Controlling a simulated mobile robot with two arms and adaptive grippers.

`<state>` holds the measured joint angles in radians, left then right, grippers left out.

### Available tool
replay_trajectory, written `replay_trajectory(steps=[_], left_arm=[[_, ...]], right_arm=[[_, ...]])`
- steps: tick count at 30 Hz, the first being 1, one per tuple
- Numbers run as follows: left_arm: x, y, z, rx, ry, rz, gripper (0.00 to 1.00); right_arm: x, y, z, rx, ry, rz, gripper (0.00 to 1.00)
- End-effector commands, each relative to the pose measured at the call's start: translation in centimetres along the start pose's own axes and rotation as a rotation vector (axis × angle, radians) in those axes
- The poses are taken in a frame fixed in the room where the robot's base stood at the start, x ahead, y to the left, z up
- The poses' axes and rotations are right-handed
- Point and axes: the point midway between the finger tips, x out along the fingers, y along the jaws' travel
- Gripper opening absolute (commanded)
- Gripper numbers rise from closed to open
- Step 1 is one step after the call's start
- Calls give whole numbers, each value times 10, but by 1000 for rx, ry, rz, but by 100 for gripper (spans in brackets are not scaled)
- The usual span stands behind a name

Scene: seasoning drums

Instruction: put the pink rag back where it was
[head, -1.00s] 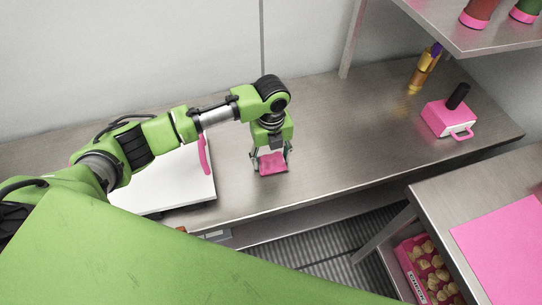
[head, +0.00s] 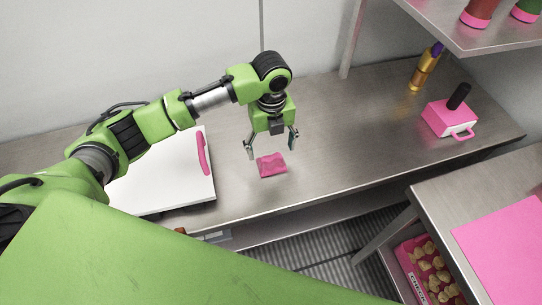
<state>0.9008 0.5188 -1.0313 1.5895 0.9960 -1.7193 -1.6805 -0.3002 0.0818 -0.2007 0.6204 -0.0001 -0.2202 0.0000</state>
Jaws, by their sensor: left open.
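The pink rag (head: 272,165) lies crumpled on the steel counter (head: 335,145), right of the white board. My left gripper (head: 270,152) is open above and just behind the rag, with its fingers spread wide. The rag shows clear of the fingers on the counter. My right gripper is not in view.
A white board (head: 165,190) with a pink handle-like piece (head: 203,153) lies left of the rag. A pink box with a black handle (head: 449,118) and a golden bottle (head: 424,70) stand at the back right. A pink mat (head: 505,245) lies on the right table.

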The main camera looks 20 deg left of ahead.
Motion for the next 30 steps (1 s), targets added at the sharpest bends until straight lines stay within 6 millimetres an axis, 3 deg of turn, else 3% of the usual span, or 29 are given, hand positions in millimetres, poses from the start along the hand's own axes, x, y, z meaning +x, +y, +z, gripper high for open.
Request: replay_trajectory(steps=[4, 10, 30], left_arm=[[-31, -1, 1, 1, -3, -3, 72], [-57, 0, 0, 1, -1, -1, 72], [-64, 0, 0, 1, 1, 1, 72]], right_arm=[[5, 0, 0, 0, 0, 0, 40], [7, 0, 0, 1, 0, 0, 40], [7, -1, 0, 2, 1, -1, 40]])
